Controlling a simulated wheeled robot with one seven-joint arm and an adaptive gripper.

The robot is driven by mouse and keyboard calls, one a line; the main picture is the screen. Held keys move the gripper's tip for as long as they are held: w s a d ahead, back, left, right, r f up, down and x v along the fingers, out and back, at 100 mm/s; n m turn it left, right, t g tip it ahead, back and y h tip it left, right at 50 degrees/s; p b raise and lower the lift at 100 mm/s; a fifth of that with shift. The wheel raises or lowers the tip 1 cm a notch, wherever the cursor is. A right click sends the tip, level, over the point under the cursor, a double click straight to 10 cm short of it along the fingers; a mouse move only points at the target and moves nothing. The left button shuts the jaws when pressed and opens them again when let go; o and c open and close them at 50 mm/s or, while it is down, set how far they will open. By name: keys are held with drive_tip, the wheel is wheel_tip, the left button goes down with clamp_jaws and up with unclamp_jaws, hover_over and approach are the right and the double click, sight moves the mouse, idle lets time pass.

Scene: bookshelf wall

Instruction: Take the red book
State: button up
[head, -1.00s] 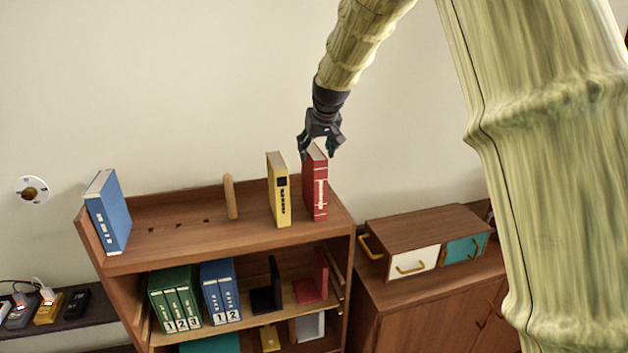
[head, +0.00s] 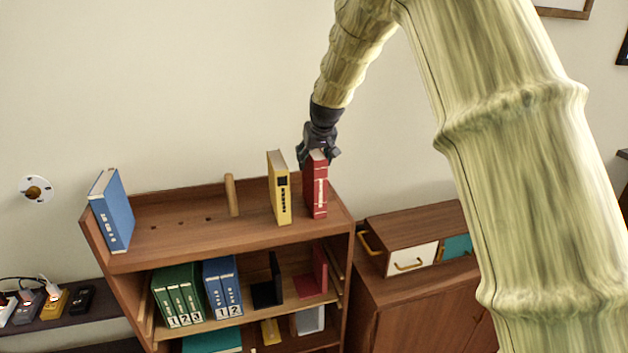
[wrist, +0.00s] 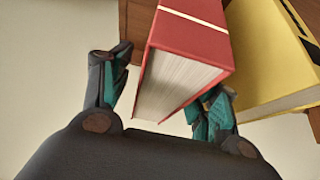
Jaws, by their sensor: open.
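The red book (head: 316,188) stands upright on the top of the wooden bookshelf, near its right end. My gripper (head: 318,155) is at the book's upper back part, coming from above and behind. In the wrist view the red book (wrist: 188,70) lies between the two open fingers of my gripper (wrist: 162,105), its page edges facing the palm. The left finger shows a small gap to the cover. The right finger is close to the other cover; whether it touches is unclear.
A yellow book (head: 279,190) stands just left of the red one and sits close to my right finger in the wrist view (wrist: 270,60). A wooden peg (head: 231,195) and a blue book (head: 111,212) are farther left. A cabinet with small drawers (head: 415,240) stands right.

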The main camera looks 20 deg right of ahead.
drive_tip(key=shift+f, duration=0.2)
idle(0.4)
clamp_jaws()
drive_tip(key=shift+r, duration=0.1)
